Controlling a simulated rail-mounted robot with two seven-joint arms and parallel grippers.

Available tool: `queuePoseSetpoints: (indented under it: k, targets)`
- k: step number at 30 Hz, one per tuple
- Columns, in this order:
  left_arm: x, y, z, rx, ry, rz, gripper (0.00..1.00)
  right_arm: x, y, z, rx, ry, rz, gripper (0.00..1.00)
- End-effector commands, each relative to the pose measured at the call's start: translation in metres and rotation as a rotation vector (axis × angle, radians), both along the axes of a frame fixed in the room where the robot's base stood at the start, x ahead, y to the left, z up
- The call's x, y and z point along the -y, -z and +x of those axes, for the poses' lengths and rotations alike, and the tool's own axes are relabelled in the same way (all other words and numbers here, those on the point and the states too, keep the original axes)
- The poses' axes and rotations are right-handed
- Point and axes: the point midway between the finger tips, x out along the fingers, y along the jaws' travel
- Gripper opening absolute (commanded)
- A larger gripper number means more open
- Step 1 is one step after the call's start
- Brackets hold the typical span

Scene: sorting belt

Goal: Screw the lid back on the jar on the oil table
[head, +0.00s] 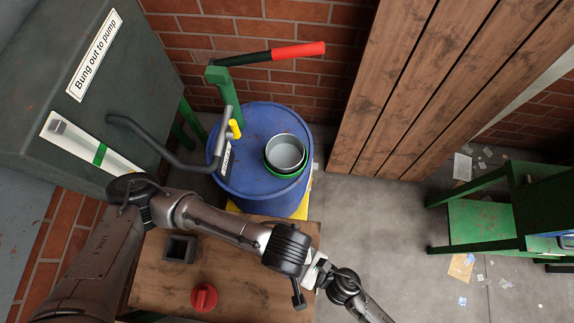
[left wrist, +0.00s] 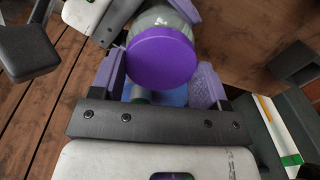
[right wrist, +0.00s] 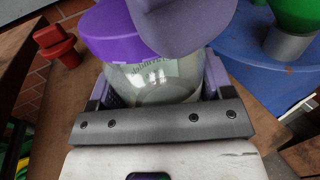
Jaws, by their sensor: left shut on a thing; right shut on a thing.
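The jar is clear glass with a purple lid. In the right wrist view the lid (right wrist: 110,35) sits over the mouth of the jar (right wrist: 155,82); I cannot tell how tightly it is seated. My right gripper (right wrist: 157,78) is shut around the glass body. A purple finger of my left gripper crosses in front of the lid there. In the left wrist view my left gripper (left wrist: 162,72) is shut on the lid (left wrist: 160,58), one finger on each side, with part of the glass (left wrist: 165,18) beyond it. The head view shows neither the jar nor the gripper fingers.
The wooden table (head: 245,287) carries a red knob (head: 204,297) and a dark square holder (head: 180,249). Behind it stands a blue drum (head: 243,172) with a green pump and a grey pot (head: 285,152). A dark tank (head: 95,90) is at left, green steps (head: 490,215) at right.

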Motion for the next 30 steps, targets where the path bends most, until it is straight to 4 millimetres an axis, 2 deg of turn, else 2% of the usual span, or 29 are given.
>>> queuePoseSetpoints:
  k: [11, 30]
  targets:
    - [0.0023, -0.0004, -0.0004, 0.002, 0.741, -0.001, 0.47, 0.0001, 0.0002, 0.0, 0.0, 0.0, -0.001, 0.08]
    - [0.0029, -0.0001, -0.0036, 0.003, 2.154, 0.002, 0.48, 0.0002, 0.0004, 0.0, 0.0, 0.0, -0.001, 0.08]
